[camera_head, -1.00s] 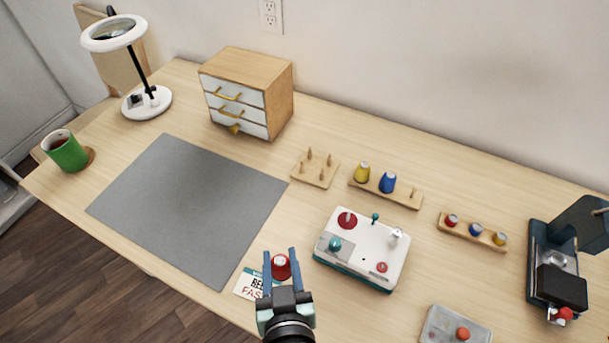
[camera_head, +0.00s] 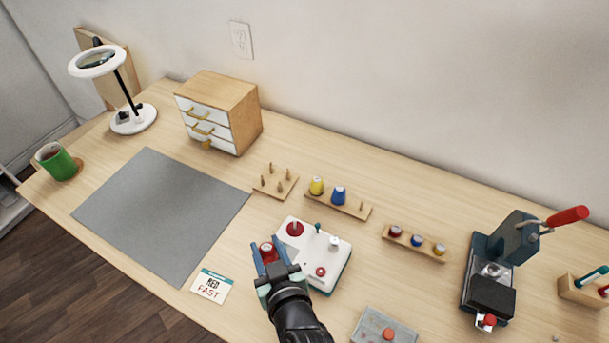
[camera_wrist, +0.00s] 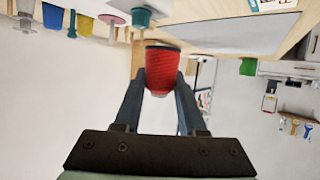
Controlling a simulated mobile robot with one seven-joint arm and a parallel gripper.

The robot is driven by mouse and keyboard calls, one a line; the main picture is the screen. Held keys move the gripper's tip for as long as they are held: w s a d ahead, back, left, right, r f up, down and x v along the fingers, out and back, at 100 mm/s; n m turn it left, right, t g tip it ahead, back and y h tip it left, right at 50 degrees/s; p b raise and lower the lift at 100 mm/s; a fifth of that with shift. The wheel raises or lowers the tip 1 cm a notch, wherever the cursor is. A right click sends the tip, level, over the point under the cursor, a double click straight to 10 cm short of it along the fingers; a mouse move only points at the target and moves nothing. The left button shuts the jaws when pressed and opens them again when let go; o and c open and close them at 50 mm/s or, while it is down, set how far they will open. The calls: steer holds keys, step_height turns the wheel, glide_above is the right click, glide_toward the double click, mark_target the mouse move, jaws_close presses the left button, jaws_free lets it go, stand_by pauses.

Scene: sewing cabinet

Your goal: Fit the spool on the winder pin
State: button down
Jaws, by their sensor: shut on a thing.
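My gripper (camera_head: 267,252) is shut on a red spool (camera_head: 266,248), held in the air at the left side of the white winder box (camera_head: 325,250). In the wrist view the red spool (camera_wrist: 162,70) sits between both fingertips, its narrower end towards the palm. A red disc (camera_head: 295,229) with a thin upright pin (camera_head: 295,222) is on the winder's back left top. The spool is apart from the pin, to its left and nearer the front. My gripper hides part of the winder's left side.
A card (camera_head: 210,285) reading "RED FAST" lies at the front left. Behind the winder is a rack (camera_head: 350,208) with yellow and blue spools and a pegged board (camera_head: 276,184). A small rack (camera_head: 413,245) and a press (camera_head: 490,270) stand to the right. The grey mat (camera_head: 160,210) is clear.

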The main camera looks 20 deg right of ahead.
steer(key=shift+m+h, duration=0.4)
steer(key=shift+m, duration=0.1)
steer(key=w+d+r+p, duration=0.1)
steer(key=w+d, duration=0.1)
steer(key=w+d+r+p, duration=0.1)
steer(key=w+d+r, duration=0.1)
steer(key=d, duration=0.1)
steer(key=w+d+r+p, duration=0.1)
steer(key=w+d+p, duration=0.1)
steer(key=d, duration=0.1)
steer(key=shift+w+d+r, duration=0.2)
steer(key=shift+w+r, duration=0.05)
steer(key=shift+r, duration=0.1)
steer(key=shift+f+b, duration=1.8)
steer(key=shift+f, duration=0.45)
steer(key=shift+f+b, duration=1.6)
steer(key=shift+b, duration=0.65)
stand_by(1.8)
